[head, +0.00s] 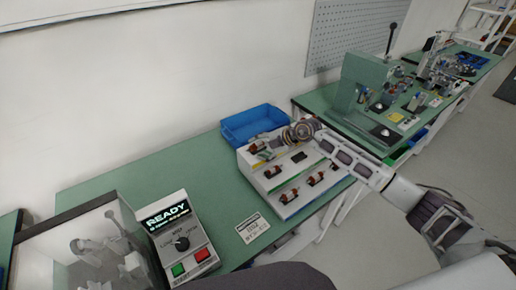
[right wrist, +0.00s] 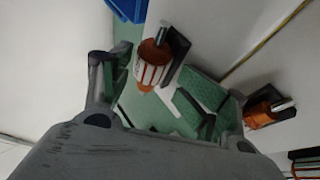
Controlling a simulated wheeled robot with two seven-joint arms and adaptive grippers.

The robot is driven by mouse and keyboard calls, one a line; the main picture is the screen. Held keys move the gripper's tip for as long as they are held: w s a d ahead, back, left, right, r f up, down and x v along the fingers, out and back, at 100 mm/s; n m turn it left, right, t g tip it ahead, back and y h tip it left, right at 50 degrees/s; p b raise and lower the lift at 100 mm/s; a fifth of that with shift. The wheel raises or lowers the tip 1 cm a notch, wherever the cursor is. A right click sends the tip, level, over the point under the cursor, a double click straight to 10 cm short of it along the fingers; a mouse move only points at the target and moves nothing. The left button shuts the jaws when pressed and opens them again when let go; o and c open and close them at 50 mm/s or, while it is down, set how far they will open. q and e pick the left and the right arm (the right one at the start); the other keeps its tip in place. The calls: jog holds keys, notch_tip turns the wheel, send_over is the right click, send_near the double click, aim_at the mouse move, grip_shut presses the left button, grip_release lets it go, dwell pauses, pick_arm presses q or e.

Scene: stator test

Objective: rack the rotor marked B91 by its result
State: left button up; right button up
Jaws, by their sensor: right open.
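My right gripper (head: 262,149) is open over the upper left of the white sloped rack (head: 252,184). In the right wrist view, a copper-and-white rotor (right wrist: 152,66) with a dark end piece lies near the open fingers (right wrist: 168,82); I cannot tell whether they touch it. Other rotors sit on the rack: one at the left (head: 272,171), one at the lower front (head: 289,195), one at the right (head: 315,179). No B91 mark is readable. The tester (head: 182,240) shows READY, with a knob and green and red buttons. My left gripper is not in view.
A blue bin (head: 232,135) stands behind the rack. A clear-sided box (head: 62,232) with grey parts inside is left of the tester. A small label plate (head: 252,228) lies on the green table (head: 150,172). A green press (head: 362,85) stands on the far bench. The table's middle is clear.

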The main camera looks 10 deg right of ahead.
jog(key=v, duration=1.1)
jog(key=shift+a, duration=0.1)
dwell(0.6)
